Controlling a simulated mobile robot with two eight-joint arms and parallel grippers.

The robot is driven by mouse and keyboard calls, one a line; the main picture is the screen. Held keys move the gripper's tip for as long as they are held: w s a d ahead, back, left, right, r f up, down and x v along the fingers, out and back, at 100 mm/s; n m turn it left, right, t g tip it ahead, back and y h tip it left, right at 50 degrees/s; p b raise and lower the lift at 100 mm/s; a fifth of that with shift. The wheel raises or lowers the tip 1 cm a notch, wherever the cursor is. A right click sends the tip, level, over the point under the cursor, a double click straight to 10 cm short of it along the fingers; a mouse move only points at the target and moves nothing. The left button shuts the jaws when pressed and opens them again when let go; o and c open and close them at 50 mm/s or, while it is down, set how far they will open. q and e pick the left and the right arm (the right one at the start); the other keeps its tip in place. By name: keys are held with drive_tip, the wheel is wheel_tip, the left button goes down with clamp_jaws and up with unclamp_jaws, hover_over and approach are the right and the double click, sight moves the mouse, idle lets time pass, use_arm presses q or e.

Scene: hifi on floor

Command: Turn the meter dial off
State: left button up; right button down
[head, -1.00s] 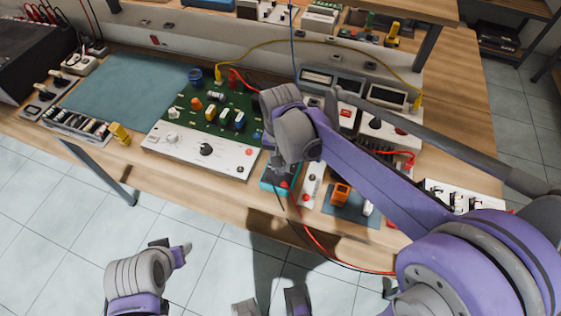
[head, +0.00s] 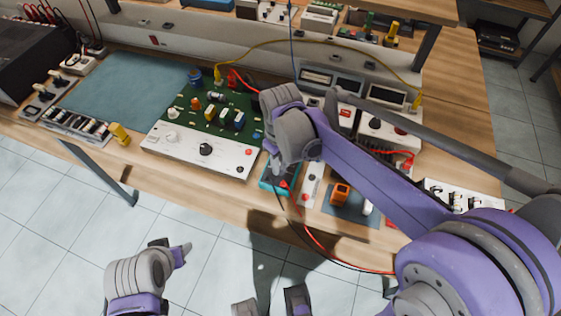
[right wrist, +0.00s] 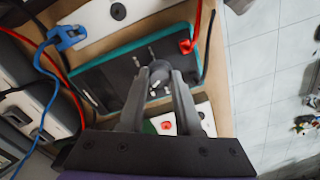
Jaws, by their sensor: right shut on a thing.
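The meter (head: 268,184) is a teal-edged dark box lying face up near the front edge of the bench. In the right wrist view the meter (right wrist: 112,78) fills the middle, with its round dark dial (right wrist: 159,80) between my fingers. My right gripper (right wrist: 160,76) is shut on the dial from above. In the head view my right gripper (head: 276,162) and wrist hide most of the meter's face, and the dial cannot be made out. My left gripper (head: 172,254) hangs over the floor in front of the bench, away from the meter; its jaw opening is unclear.
A green circuit board with a white panel (head: 200,150) lies left of the meter. A narrow white switch strip (head: 311,184) and an orange part on a blue-grey pad (head: 341,195) are close on its right. Red and black leads (head: 318,245) hang over the bench edge.

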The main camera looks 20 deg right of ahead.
sight(281, 166)
drive_tip(key=n, duration=1.2)
drive_tip(key=shift+d, duration=0.1)
idle(0.4)
drive_tip(key=c, duration=0.6)
unclamp_jaws()
wheel_tip(281, 166, up, 11)
drive_tip(key=shift+p, duration=0.45)
drive_tip(key=shift+f, duration=0.1)
